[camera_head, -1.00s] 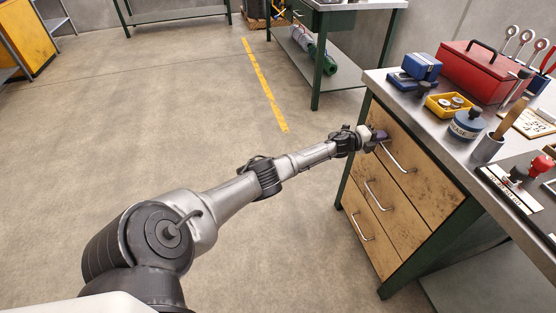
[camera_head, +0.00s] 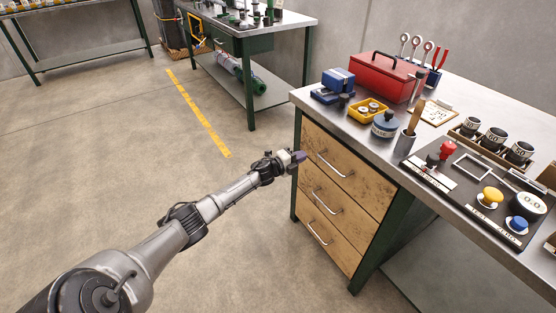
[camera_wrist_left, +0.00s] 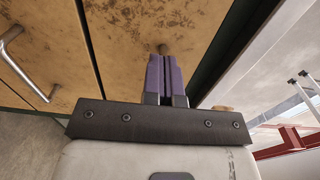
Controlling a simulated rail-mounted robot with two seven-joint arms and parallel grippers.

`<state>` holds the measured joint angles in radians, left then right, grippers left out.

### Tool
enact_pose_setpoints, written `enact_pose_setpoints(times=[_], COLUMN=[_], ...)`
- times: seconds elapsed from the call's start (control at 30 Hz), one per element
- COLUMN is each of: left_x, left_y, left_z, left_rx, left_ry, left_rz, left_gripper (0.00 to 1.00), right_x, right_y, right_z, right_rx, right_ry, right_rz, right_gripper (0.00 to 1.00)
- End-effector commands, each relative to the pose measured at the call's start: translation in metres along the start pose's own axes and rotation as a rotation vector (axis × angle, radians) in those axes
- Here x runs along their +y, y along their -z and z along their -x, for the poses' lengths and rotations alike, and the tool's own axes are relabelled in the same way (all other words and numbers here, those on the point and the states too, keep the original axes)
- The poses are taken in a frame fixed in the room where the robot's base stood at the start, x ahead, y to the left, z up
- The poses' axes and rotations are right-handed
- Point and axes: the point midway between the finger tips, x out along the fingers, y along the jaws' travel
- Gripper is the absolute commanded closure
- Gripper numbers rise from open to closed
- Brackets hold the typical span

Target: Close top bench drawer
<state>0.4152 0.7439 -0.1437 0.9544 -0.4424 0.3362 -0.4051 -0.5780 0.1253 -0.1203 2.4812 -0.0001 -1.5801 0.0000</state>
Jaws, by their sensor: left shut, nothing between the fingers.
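The bench's top drawer (camera_head: 352,176) has a worn wooden front and a metal bar handle (camera_head: 330,165). Its front looks about flush with the drawers below; a small gap cannot be ruled out. My left gripper (camera_head: 299,156) is at the left end of this front, beside the handle. In the left wrist view its purple fingers (camera_wrist_left: 165,75) are together, with nothing between them, pointing at a wooden drawer front (camera_wrist_left: 140,25). Whether the tips touch the wood or a handle end cannot be told. My right gripper is out of view.
Two lower drawers (camera_head: 325,238) sit beneath, with bar handles. The steel benchtop (camera_head: 310,97) above carries a red toolbox (camera_head: 385,78), a yellow tray (camera_head: 367,111) and a control panel (camera_head: 470,190). Open floor (camera_head: 110,180) lies to the left.

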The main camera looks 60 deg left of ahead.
Motion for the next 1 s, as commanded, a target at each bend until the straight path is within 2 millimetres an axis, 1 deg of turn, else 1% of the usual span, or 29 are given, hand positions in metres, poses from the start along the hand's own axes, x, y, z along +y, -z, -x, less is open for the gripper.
enact_pose_setpoints(times=[0.03, 0.2, 0.4, 0.5, 0.7, 1.0], left_x=[-0.003, -0.003, -0.002, -0.002, -0.002, -0.001], left_y=[0.0, 0.0, 0.0, 0.0, 0.0, 0.0], left_z=[0.009, 0.034, 0.057, 0.065, 0.073, 0.075], left_rx=[0.002, 0.001, 0.0, 0.001, 0.0, 0.0], left_ry=[-0.001, 0.0, 0.0, 0.001, 0.003, 0.003], left_rz=[-0.001, 0.001, -0.001, 0.0, 0.0, 0.002], left_gripper=[1.0, 1.0, 1.0, 1.0, 1.0, 1.0], right_x=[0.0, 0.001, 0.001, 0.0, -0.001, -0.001], right_y=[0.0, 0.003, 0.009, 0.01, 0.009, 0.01], right_z=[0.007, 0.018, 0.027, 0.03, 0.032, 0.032], right_rx=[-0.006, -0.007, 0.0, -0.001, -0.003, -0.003], right_ry=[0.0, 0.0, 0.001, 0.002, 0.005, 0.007], right_rz=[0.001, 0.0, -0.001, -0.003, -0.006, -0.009], right_gripper=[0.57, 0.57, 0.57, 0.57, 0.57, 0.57])
